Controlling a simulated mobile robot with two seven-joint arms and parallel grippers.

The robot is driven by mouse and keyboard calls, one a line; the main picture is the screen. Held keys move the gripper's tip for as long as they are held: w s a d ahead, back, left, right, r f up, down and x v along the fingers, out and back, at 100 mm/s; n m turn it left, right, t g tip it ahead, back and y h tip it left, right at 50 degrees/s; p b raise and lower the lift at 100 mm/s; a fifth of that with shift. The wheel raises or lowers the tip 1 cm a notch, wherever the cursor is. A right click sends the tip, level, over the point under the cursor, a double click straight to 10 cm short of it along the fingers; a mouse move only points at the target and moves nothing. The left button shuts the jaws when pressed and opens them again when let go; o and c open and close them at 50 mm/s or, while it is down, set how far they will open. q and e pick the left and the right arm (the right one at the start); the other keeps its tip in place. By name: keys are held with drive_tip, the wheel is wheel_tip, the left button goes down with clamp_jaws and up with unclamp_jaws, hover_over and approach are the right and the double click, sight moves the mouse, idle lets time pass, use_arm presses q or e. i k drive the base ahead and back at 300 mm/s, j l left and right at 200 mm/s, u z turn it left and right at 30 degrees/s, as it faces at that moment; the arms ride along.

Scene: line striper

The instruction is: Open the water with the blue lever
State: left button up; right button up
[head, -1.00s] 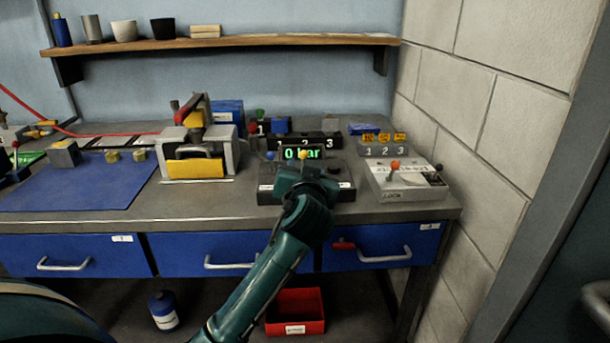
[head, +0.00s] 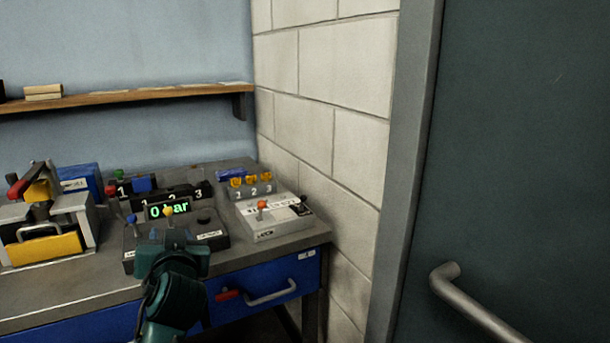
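A dark control box (head: 212,226) with a green display (head: 168,209) reading "0 bar" stands on the bench. A small blue-knobbed lever (head: 131,219) stands at the box's left end, and a yellow knob (head: 168,211) shows in front of the display. My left gripper (head: 177,241) is in front of the box, below the display and right of the blue lever. It appears apart from the lever. Its fingers point away from me and are hidden by the wrist, so their opening does not show. My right gripper is out of view.
A grey-white panel (head: 276,229) with an orange-knobbed lever stands to the right, near the block wall (head: 340,150). A clamp-like fixture (head: 48,225) stands left. Blue drawers (head: 262,278) are below the bench. A door (head: 510,160) with a handle fills the right.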

sight(135, 227)
drive_tip(key=k+l, duration=0.7)
drive_tip(key=k, duration=0.1)
